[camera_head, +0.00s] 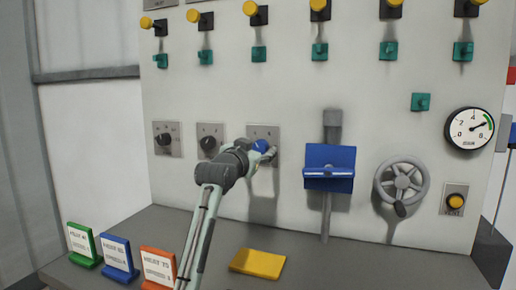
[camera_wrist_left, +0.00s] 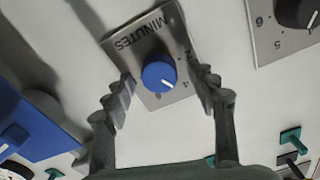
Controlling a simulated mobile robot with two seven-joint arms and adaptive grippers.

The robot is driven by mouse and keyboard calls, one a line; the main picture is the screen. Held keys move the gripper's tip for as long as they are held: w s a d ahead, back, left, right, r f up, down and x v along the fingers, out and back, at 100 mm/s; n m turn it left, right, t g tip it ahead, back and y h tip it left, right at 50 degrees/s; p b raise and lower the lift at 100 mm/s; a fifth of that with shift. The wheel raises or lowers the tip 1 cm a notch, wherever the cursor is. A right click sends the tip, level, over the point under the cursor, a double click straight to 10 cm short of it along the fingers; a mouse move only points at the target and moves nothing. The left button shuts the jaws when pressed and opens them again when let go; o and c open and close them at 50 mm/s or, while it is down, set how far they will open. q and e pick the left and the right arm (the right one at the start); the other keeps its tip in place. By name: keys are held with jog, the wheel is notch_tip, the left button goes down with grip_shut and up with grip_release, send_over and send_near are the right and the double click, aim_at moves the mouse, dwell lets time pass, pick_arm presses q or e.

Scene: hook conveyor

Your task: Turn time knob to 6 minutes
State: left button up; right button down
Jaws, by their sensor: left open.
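The time knob (camera_wrist_left: 158,76) is blue with a white pointer line, on a grey plate (camera_wrist_left: 125,45) marked MINUTES. In the left wrist view its line points to the lower right, near the mark 4; the exact setting is hard to read. My left gripper (camera_wrist_left: 167,88) is open, with one finger on each side of the knob; I cannot tell whether either touches it. In the head view my left gripper (camera_head: 262,154) is at the third plate (camera_head: 265,131) from the left and partly covers the blue knob (camera_head: 260,146). My right gripper is not in view.
Two black knobs (camera_head: 163,139) (camera_head: 208,143) sit left of the blue one. A blue bracket (camera_head: 330,168), a handwheel (camera_head: 401,182), a gauge (camera_head: 469,128) and a yellow button (camera_head: 456,201) are to the right.

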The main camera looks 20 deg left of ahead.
pick_arm(q)
jog(key=shift+c, duration=0.2)
jog(key=c, duration=1.1)
jog(key=shift+m, duration=0.4)
jog(key=m, duration=0.5)
jog(key=shift+m, duration=0.3)
jog(key=m, duration=0.5)
jog(key=shift+d+f, duration=0.1)
jog(key=shift+m, duration=0.3)
jog(key=o, duration=1.1)
